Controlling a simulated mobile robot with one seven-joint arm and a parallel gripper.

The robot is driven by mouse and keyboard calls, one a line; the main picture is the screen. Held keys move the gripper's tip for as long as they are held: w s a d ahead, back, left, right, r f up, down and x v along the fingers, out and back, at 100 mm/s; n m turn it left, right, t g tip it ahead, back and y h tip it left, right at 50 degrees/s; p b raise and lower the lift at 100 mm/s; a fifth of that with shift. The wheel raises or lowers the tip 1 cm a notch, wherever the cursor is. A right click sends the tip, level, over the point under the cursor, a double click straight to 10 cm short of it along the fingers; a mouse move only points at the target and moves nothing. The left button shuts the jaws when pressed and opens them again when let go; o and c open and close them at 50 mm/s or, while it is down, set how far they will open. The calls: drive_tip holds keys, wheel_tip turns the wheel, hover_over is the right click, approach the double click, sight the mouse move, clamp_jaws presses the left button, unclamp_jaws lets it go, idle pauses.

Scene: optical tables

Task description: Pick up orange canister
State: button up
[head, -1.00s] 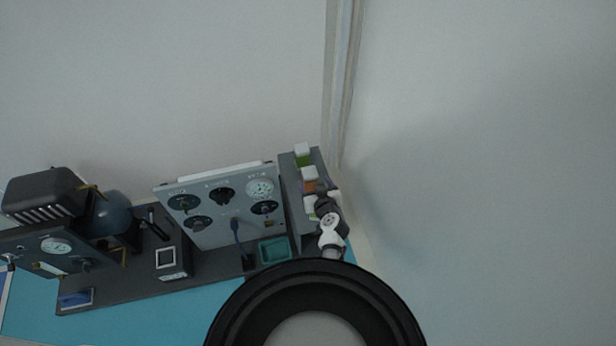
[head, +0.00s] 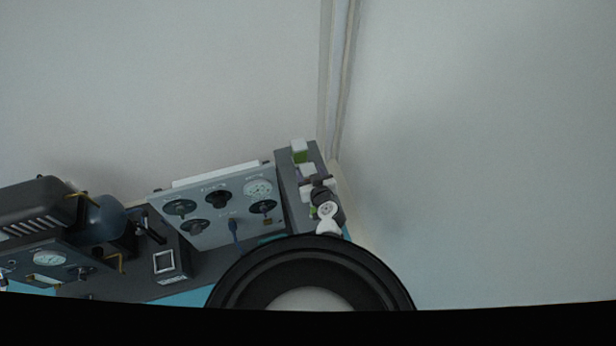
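The orange canister (head: 307,170) stands on the dark grey shelf at the right end of the table.
A green canister (head: 299,151) with a white top stands just behind. A grey panel (head: 216,207) with dials is to the left. A blue round vessel (head: 103,219) and a black box (head: 38,207) stand further left. Walls meet close behind the shelf.

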drive_tip(key=c, duration=0.9)
drive_tip(key=shift+c, duration=0.8)
drive_tip(key=shift+r, duration=0.2)
